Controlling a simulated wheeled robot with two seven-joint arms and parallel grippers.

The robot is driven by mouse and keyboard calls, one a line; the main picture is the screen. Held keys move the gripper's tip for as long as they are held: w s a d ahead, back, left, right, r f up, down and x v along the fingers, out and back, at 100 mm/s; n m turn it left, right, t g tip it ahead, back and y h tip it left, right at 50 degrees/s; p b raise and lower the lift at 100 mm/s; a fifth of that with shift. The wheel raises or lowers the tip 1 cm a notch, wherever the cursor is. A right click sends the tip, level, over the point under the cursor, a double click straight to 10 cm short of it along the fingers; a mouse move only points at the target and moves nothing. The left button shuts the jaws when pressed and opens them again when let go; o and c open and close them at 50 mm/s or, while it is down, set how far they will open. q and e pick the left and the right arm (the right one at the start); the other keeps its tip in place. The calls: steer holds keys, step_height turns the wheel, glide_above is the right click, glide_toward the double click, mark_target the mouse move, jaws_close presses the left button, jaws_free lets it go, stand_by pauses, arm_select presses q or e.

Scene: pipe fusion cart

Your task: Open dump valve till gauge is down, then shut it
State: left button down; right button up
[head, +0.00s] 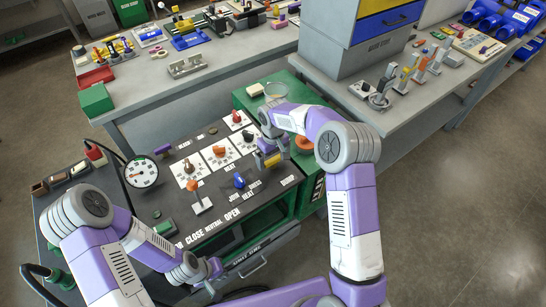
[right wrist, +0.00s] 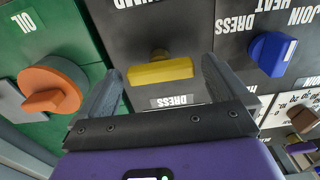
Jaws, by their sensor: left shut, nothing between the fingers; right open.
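In the right wrist view the yellow handle (right wrist: 160,71) lies crosswise between the fingertips, with gaps on both sides. My right gripper (head: 270,148) is open over it, partly hidden by its own wrist; its fingers also show in the right wrist view (right wrist: 163,70). The round white gauge (head: 142,173) stands at the panel's left; its reading is too small to tell. My left gripper (head: 214,274) is shut and empty, low before the panel's front edge.
A blue handle (right wrist: 271,54) and an orange round knob (right wrist: 52,90) flank the yellow handle. An orange-topped lever (head: 194,186) stands near the CLOSE, NEUTRAL, OPEN labels. Several knobs on white plates fill the panel's back. Workbenches stand behind.

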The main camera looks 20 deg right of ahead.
steer(key=c, duration=1)
steer(key=shift+o, duration=0.2)
